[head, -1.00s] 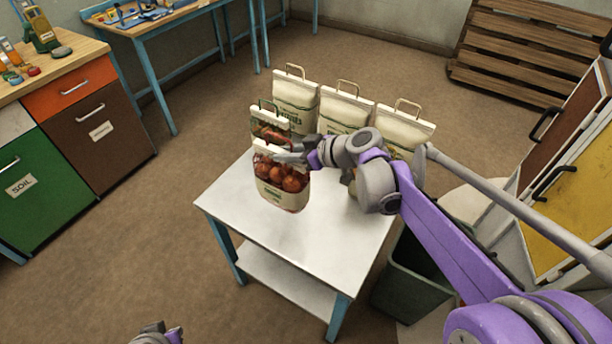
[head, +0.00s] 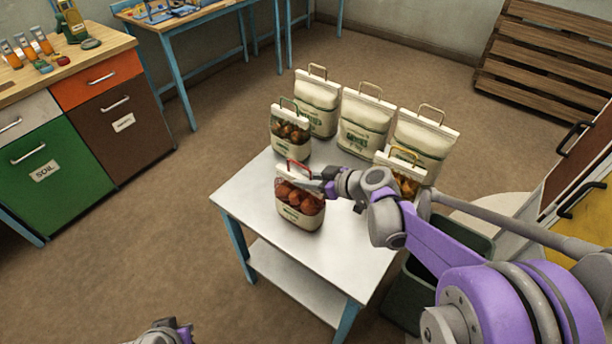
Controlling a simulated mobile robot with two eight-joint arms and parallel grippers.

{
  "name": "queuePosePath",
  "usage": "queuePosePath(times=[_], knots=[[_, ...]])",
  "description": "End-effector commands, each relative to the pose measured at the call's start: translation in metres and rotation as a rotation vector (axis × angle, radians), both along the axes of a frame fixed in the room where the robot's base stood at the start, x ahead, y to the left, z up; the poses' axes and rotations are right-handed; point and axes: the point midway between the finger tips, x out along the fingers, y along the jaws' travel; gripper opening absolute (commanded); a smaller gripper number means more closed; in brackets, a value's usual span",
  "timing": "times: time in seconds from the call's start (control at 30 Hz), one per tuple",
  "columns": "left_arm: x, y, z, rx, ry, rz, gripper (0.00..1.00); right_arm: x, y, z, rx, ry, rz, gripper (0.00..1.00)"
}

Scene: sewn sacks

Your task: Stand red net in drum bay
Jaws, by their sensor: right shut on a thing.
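The red net (head: 299,210) is a white-topped sack with a red handle and a mesh window showing reddish-brown round goods. It is upright over the front left part of the white table; I cannot tell whether its base touches the top. My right gripper (head: 325,183) comes in from the right and is shut on its upper edge. My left gripper (head: 168,334) shows only in part at the bottom edge, and its jaws cannot be made out. I cannot make out which place is the drum bay.
On the white table (head: 270,258) stand a green-handled net (head: 290,132), a yellow-handled net (head: 400,178) partly behind my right arm, and three cream sacks (head: 366,122) at the back. A dark green bin (head: 405,290) stands right of the table. A drawer cabinet (head: 122,125) is at left.

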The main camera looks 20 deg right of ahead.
Motion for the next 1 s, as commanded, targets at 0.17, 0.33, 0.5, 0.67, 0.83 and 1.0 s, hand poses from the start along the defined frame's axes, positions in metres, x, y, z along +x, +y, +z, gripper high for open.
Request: queuePosePath(times=[0.17, 0.33, 0.5, 0.67, 0.83, 1.0], knots=[[0.000, 0.000, -0.001, 0.000, 0.000, 0.000, 0.00, 0.000, 0.000, -0.001, 0.003, 0.000, -0.001, 0.00], [0.000, 0.000, -0.002, 0.000, 0.001, 0.000, 0.00, 0.000, 0.000, -0.003, 0.000, 0.000, 0.000, 0.43], [0.000, 0.000, -0.002, 0.000, 0.001, 0.000, 0.00, 0.000, 0.000, -0.002, 0.000, 0.000, 0.000, 0.55], [0.000, 0.000, -0.002, 0.000, 0.001, 0.000, 0.00, 0.000, 0.000, -0.002, 0.000, 0.000, 0.000, 0.55], [0.000, 0.000, 0.001, 0.000, 0.000, 0.000, 0.00, -0.006, -0.006, 0.005, 0.000, 0.000, -0.002, 0.55], [0.001, 0.000, 0.003, 0.000, -0.001, 0.000, 0.00, -0.029, -0.024, 0.021, -0.001, 0.000, -0.005, 0.55]])
